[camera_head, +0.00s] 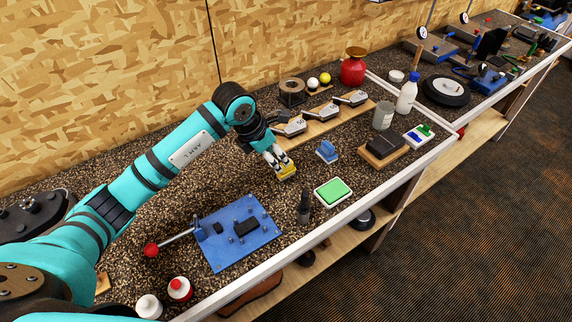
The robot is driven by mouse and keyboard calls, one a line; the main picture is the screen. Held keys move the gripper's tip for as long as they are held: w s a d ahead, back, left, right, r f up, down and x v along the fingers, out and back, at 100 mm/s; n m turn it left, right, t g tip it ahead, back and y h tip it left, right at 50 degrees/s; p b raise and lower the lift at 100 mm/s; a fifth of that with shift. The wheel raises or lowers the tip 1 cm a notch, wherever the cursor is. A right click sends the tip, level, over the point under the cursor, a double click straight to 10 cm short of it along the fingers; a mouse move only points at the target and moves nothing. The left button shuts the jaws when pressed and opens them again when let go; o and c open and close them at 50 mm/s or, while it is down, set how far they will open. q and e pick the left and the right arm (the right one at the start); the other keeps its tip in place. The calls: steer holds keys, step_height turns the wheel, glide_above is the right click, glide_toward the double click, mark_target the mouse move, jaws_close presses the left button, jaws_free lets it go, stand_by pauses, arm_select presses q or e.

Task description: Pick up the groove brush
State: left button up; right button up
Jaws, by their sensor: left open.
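My left gripper (277,163) reaches in from the left and is open. Its fingers point down at a small yellow block-like piece (287,174) on the speckled bench top, right at the fingertips. The fingers partly cover this piece, and I cannot tell whether they touch it. A small blue piece with a raised grip and a pale underside (327,151) stands just right of the gripper, apart from it. Either could be the groove brush; the view is too small to tell. My right gripper is not in view.
A row of club heads on a wooden rack (322,123) lies behind the gripper. A green pad in a white tray (333,191) and a dark upright piece (304,206) stand in front. A blue plate fixture (238,232) with a red-knobbed lever is nearer. A white bottle (407,94) stands right.

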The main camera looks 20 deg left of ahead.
mark_target(286, 169)
arm_select(q)
steer(key=shift+d+f, duration=0.1)
steer(key=shift+f, duration=0.2)
steer(key=w+d+f+p, duration=0.2)
steer(key=f, duration=0.1)
steer(key=shift+w+f+p, duration=0.25)
steer(key=shift+p, duration=0.15)
steer(key=shift+w+d+f, duration=0.1)
steer(key=shift+w+f, duration=0.05)
steer(key=shift+f, duration=0.3)
jaws_close()
